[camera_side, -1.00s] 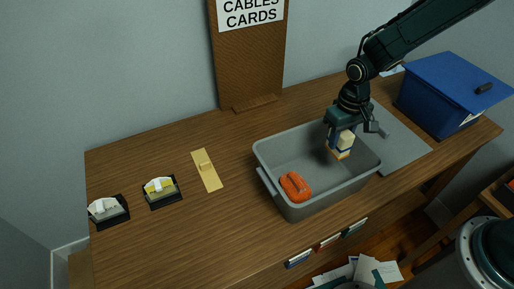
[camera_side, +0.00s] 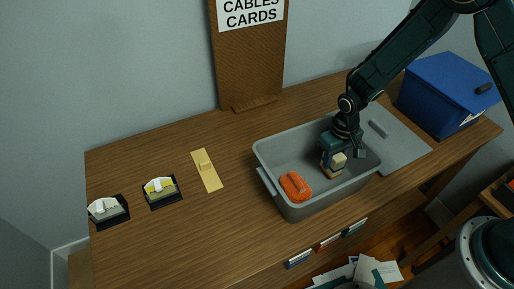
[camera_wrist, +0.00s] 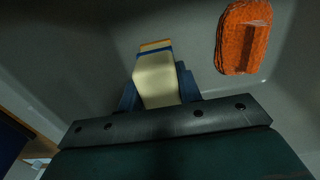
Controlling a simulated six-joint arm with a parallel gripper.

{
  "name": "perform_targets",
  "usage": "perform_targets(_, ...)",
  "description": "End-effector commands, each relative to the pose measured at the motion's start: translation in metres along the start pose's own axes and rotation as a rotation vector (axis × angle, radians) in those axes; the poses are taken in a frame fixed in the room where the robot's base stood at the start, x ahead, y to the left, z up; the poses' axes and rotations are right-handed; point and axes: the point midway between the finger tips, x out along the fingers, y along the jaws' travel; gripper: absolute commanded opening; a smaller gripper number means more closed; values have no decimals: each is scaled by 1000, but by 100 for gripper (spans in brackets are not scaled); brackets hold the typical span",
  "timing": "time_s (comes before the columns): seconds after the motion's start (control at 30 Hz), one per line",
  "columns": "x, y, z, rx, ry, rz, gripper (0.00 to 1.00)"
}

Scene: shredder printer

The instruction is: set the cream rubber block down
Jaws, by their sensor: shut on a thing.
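The cream rubber block (camera_side: 339,161) is between the fingers of my gripper (camera_side: 332,164), inside the grey bin (camera_side: 262,154). In the wrist view the block (camera_wrist: 157,82) shows its cream face, with a blue band and an orange-tan end. My gripper (camera_wrist: 160,92) has a blue finger on each side of it and is shut on it. The block is low in the right part of the bin. I cannot tell whether it touches the bin floor.
An orange object (camera_side: 295,186) lies in the bin left of the block, apart from it. A blue box (camera_side: 447,97) stands to the right, and a grey mat (camera_side: 398,150) lies beside the bin. A tan plate (camera_side: 207,171) and two black holders (camera_side: 162,193) are on the left. The desk between has bare room.

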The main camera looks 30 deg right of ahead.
Motion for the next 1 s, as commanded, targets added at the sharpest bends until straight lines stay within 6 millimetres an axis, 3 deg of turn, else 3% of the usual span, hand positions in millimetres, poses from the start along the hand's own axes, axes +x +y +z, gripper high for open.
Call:
perform_targets(0.17, 13, 0, 0, 0, 1, 0, 9)
perform_targets(0.63, 18, 0, 0, 0, 2, 0, 9)
perform_targets(0.67, 18, 0, 0, 0, 2, 0, 40)
perform_targets(0.73, 17, 0, 0, 0, 2, 0, 54)
perform_targets(1.0, 17, 0, 0, 0, 1, 0, 56)
